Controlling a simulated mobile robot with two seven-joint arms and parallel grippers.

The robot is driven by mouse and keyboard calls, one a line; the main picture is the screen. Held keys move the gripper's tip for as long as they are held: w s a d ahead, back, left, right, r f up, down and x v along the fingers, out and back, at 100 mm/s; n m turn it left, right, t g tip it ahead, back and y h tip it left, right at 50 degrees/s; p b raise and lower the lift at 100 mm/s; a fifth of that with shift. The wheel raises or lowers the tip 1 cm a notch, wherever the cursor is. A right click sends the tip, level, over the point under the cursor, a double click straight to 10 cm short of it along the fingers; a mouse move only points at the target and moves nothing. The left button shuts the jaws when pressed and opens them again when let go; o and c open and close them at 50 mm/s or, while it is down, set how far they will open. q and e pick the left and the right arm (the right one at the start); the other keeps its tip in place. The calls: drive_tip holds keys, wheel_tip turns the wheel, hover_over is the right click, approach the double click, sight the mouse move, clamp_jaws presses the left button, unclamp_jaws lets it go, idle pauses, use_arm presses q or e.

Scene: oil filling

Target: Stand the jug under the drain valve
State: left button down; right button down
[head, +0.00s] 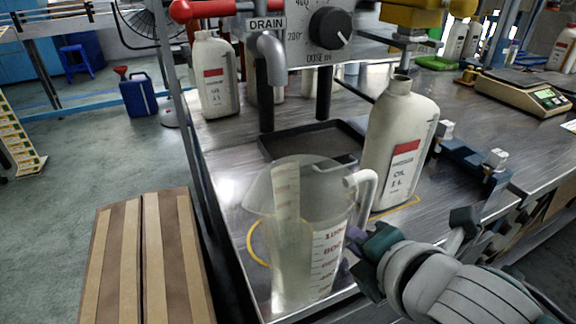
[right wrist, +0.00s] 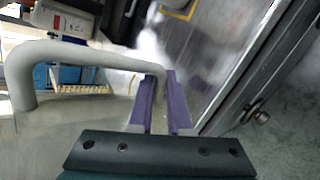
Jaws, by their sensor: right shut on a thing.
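The translucent jug (head: 290,265) with red volume marks stands upright at the near left corner of the bench; I cannot tell whether its base touches the top. My right gripper (head: 352,245) is shut on the jug's handle (head: 367,195). In the right wrist view the handle (right wrist: 70,55) runs in between my purple fingers (right wrist: 163,100). The drain valve's grey spout (head: 272,62) points down behind the jug, below the DRAIN label, with a red lever (head: 205,10). A shallow dark tray (head: 275,147) lies below the spout. My left gripper is out of view.
A white oil bottle (head: 398,130) stands close right of the jug, inside a yellow ring. Another yellow ring (head: 256,247) shows by the jug. An oil bottle (head: 215,75) stands left of the spout. A dark post (head: 323,95) rises behind the tray. A scale (head: 520,92) sits far right.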

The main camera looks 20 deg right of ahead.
drive_tip(key=shift+w+f+b, duration=0.2)
drive_tip(key=shift+w+b, duration=0.2)
drive_tip(key=shift+w, duration=0.8)
drive_tip(key=shift+w+a+b, duration=0.1)
drive_tip(key=shift+w+b, duration=1.2)
drive_tip(key=shift+w, duration=1.35)
drive_tip(key=shift+f, duration=0.15)
drive_tip(key=c, duration=0.8)
unclamp_jaws()
drive_tip(key=shift+o, duration=0.2)
